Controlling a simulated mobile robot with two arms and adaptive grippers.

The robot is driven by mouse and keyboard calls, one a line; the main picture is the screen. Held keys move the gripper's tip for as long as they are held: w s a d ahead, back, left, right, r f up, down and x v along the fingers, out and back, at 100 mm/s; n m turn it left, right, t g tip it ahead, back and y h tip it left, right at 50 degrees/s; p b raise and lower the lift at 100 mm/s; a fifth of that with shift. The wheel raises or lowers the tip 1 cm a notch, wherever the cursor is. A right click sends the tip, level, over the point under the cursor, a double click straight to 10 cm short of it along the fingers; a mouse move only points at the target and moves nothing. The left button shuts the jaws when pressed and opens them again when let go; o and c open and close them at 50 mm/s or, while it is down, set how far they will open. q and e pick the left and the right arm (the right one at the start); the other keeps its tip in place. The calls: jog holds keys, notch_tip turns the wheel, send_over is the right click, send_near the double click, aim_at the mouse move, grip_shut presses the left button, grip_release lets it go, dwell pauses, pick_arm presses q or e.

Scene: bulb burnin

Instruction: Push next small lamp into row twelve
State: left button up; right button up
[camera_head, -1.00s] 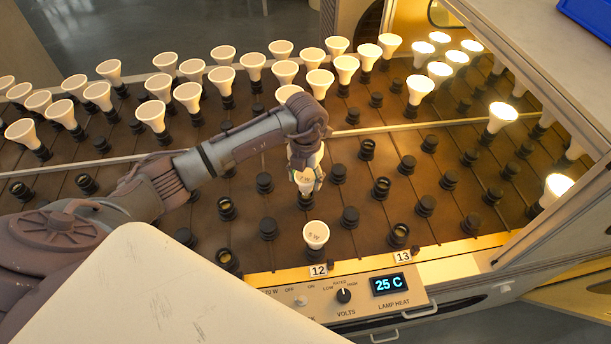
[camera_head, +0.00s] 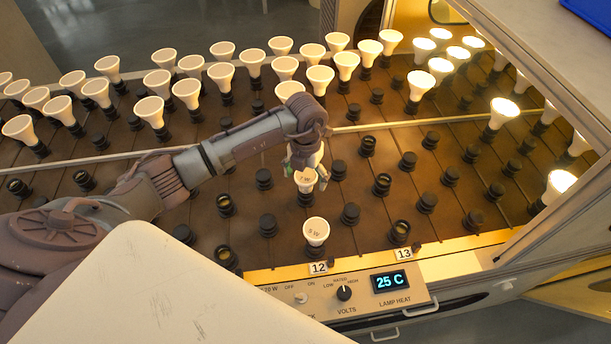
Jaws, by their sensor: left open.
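A small lamp (camera_head: 316,232) marked 5 W stands upright in the front socket of row twelve, just behind the label 12 (camera_head: 318,268). A second small lamp (camera_head: 305,181) sits right behind it in the same row, in a black socket. My left gripper (camera_head: 305,168) is open, pointing down just above and behind this second lamp; its fingers are close to the lamp's rim, and I cannot tell whether they touch it. The gripper and wrist hide what lies directly behind. My right gripper is not in view.
Several unlit lamps (camera_head: 220,75) stand in the back rows and lit ones (camera_head: 503,113) at the right. Empty black sockets (camera_head: 350,214) flank row twelve. A control panel (camera_head: 345,293) reading 25 C is at the front. A rail (camera_head: 400,125) crosses the board.

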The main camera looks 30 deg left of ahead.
pick_arm(q)
notch_tip(320, 180, up, 12)
dwell(0.5)
dwell(0.4)
